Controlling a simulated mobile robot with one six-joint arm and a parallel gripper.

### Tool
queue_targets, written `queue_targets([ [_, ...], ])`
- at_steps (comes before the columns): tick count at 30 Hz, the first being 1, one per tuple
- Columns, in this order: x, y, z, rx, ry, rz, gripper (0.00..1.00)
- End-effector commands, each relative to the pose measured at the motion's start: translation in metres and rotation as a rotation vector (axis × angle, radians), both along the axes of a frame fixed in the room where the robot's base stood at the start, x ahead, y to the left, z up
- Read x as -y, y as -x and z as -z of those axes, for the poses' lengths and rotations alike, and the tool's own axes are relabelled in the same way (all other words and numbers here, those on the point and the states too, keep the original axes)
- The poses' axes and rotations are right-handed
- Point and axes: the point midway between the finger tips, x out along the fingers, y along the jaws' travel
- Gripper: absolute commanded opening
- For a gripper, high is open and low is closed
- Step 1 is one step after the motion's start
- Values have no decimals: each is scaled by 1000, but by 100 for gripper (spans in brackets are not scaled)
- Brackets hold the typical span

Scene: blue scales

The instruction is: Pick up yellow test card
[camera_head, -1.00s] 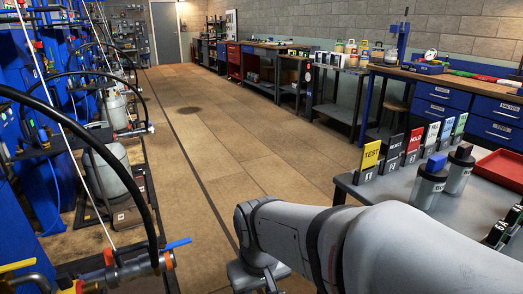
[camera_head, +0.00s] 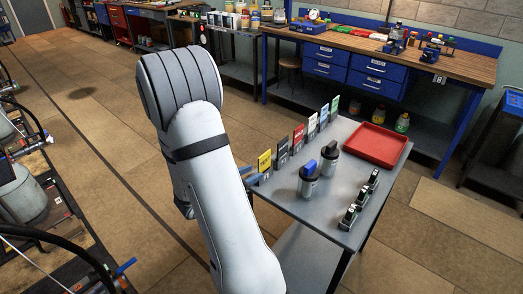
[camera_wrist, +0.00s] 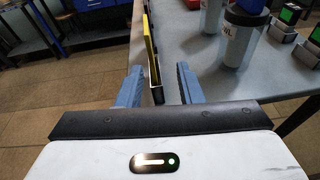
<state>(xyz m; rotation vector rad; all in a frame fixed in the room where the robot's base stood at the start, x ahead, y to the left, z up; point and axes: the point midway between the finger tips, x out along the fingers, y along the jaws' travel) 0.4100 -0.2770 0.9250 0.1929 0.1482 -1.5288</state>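The yellow test card (camera_head: 264,161) stands upright in the front slot of a row of cards along the left edge of the grey table (camera_head: 312,200). In the wrist view the yellow card (camera_wrist: 149,42) shows nearly edge-on, with its dark holder (camera_wrist: 156,88) below it. My gripper (camera_wrist: 157,76) is open, its two blue fingers on either side of the card's line, with gaps visible on both sides. In the head view my gripper (camera_head: 249,174) is at the table's left corner, mostly hidden behind my arm.
Behind the yellow card stand black, red, white, blue and green cards (camera_head: 325,114). Right of them are two grey canisters with blue and dark tops (camera_head: 309,182), a red tray (camera_head: 368,145) and several small dark devices (camera_head: 349,217). Open floor (camera_head: 130,165) lies left of the table.

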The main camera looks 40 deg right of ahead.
Motion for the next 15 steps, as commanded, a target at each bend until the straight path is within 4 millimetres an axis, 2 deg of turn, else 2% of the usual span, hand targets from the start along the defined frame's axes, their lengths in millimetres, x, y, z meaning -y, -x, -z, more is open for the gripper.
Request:
queue_targets([
  [1, 2, -4, -4, -17, 9, -22, 33],
  [5, 10, -9, -1, -35, 20, -48, 33],
  [15, 50, -13, 11, -35, 19, -48, 33],
])
